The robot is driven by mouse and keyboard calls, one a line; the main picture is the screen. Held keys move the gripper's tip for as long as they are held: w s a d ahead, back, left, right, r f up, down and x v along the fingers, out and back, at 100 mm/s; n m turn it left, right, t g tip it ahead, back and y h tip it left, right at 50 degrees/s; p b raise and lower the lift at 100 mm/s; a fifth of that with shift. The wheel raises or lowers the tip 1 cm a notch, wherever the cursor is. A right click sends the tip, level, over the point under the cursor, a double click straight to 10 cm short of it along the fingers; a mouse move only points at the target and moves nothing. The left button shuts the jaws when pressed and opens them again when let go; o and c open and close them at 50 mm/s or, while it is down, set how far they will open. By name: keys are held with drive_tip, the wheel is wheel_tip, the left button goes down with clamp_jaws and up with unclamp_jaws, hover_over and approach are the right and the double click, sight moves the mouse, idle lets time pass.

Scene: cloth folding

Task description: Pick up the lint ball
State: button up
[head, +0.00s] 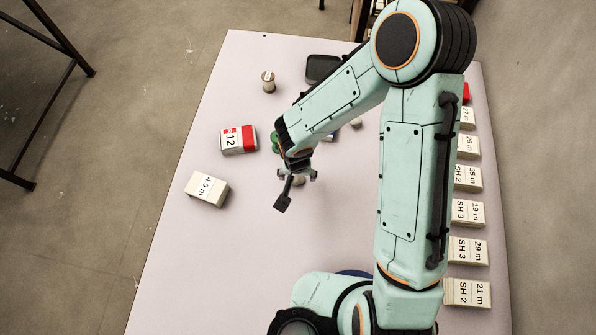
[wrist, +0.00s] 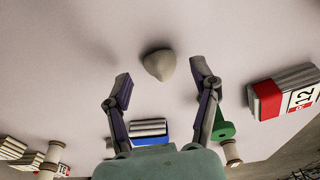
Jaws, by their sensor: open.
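The lint ball (wrist: 158,65) is a small grey-beige lump on the pale table, centred near the top of the wrist view. My gripper (wrist: 162,74) is open, with one finger on each side of the lump and visible gaps between. In the head view my gripper (head: 297,188) hangs over the middle of the table, and a small beige lump (head: 299,181) shows partly behind its fingers. The exact height of the fingertips over the table is hard to tell.
A red-and-white box marked 12 (head: 238,140) and a box marked 40 m (head: 207,188) stand left of my gripper. A spool (head: 268,81) and black tray (head: 322,66) are farther back. Several labelled boxes (head: 468,212) line the right edge. The front left table (head: 215,270) is clear.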

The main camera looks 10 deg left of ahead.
drive_tip(key=shift+w+f, duration=0.2)
drive_tip(key=shift+f, duration=0.7)
drive_tip(key=c, duration=0.8)
drive_tip(key=shift+r, duration=0.1)
